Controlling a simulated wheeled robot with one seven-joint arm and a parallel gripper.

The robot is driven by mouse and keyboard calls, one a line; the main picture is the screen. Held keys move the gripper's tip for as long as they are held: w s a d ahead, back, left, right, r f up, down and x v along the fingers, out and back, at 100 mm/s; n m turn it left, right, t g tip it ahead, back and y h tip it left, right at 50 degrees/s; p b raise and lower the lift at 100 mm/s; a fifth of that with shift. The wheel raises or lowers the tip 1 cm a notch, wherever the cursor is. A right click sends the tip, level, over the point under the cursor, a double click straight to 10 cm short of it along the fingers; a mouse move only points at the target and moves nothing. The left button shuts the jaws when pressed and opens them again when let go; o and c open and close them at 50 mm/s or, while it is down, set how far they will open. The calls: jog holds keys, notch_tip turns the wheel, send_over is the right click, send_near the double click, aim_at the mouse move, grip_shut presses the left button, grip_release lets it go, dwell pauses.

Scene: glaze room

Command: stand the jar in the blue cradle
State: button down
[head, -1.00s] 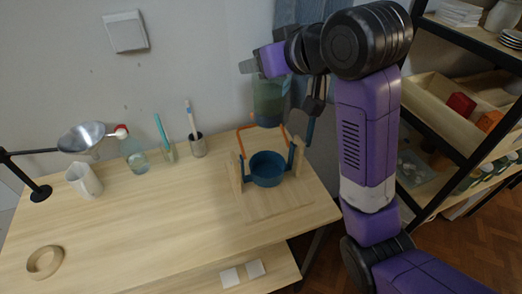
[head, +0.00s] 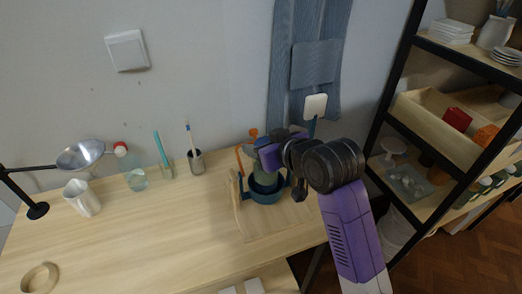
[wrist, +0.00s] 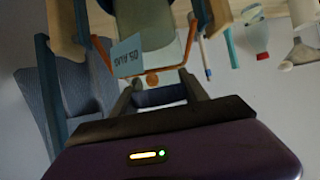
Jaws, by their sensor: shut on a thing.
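The jar (head: 263,172), greenish and partly hidden by my gripper, stands roughly upright with its lower part inside the ring of the blue cradle (head: 268,197). Whether its base rests on the bottom is hidden. My gripper (head: 266,150) is shut on the jar near its top. In the wrist view the jar (wrist: 147,22) with a pale blue label (wrist: 127,55) lies beyond my fingers (wrist: 158,92).
A pen cup (head: 196,162), a bottle (head: 136,180), a mug (head: 82,198) and a lamp (head: 80,155) stand to the left on the table. Shelving (head: 398,120) stands at the right. The middle of the table is clear.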

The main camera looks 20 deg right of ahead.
jog(key=shift+f, duration=1.2)
jog(key=c, duration=0.9)
grip_release()
jog(key=shift+o, duration=0.2)
jog(key=v, duration=1.2)
jog(key=shift+b, duration=0.35)
